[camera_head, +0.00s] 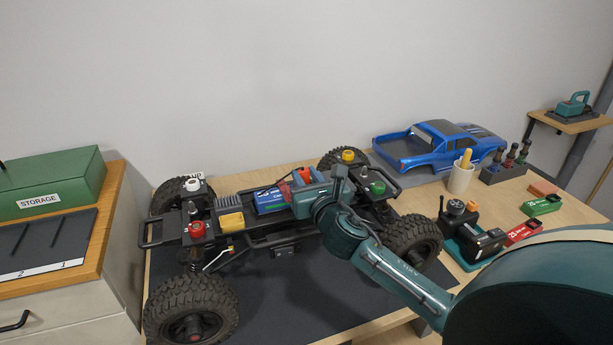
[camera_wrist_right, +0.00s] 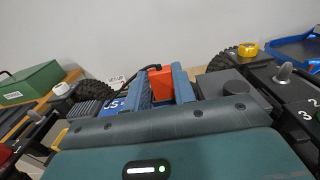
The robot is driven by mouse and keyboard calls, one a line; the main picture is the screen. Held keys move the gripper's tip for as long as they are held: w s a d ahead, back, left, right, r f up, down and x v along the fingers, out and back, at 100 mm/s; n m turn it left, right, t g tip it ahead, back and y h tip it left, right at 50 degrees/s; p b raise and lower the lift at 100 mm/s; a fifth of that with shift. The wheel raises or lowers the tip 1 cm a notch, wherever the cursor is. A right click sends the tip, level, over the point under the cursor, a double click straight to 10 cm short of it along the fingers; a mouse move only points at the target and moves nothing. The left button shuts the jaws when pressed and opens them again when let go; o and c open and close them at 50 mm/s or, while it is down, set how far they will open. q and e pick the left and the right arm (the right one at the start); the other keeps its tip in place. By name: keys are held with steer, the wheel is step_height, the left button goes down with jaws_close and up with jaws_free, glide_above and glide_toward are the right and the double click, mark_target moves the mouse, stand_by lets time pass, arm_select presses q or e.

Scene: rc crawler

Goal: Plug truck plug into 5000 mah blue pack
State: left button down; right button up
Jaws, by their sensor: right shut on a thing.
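The truck chassis (camera_head: 262,238) stands on a dark mat, with no body on it. The blue pack (camera_head: 270,200) lies in the middle of the chassis. Part of it, with white lettering, shows in the wrist view (camera_wrist_right: 114,105). My right gripper (camera_head: 300,186) is over the chassis, at the right end of the pack. Its fingers are shut on a red-orange plug (camera_wrist_right: 160,82) with a black cable. The plug also shows in the head view (camera_head: 304,174). The pack's connector is hidden, so I cannot tell whether the plug touches it. My left gripper is not in view.
A yellow block (camera_head: 231,222) and coloured knobs sit on the chassis. A blue truck body (camera_head: 440,147), a cup (camera_head: 460,177), a teal device (camera_head: 472,240), and green (camera_head: 541,205) and red (camera_head: 523,233) packs lie to the right. A storage box (camera_head: 50,183) is at left.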

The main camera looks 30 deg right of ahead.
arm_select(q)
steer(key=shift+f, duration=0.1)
arm_select(e)
steer(key=shift+f, duration=0.2)
steer(key=o, duration=1)
steer(key=shift+s, duration=0.1)
steer(key=shift+s+a, duration=0.15)
steer(key=shift+s, duration=0.25)
arm_select(q)
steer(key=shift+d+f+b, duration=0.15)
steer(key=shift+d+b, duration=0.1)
steer(key=shift+b, duration=0.45)
arm_select(e)
steer(key=v, duration=1.2)
steer(key=shift+s+r, duration=0.1)
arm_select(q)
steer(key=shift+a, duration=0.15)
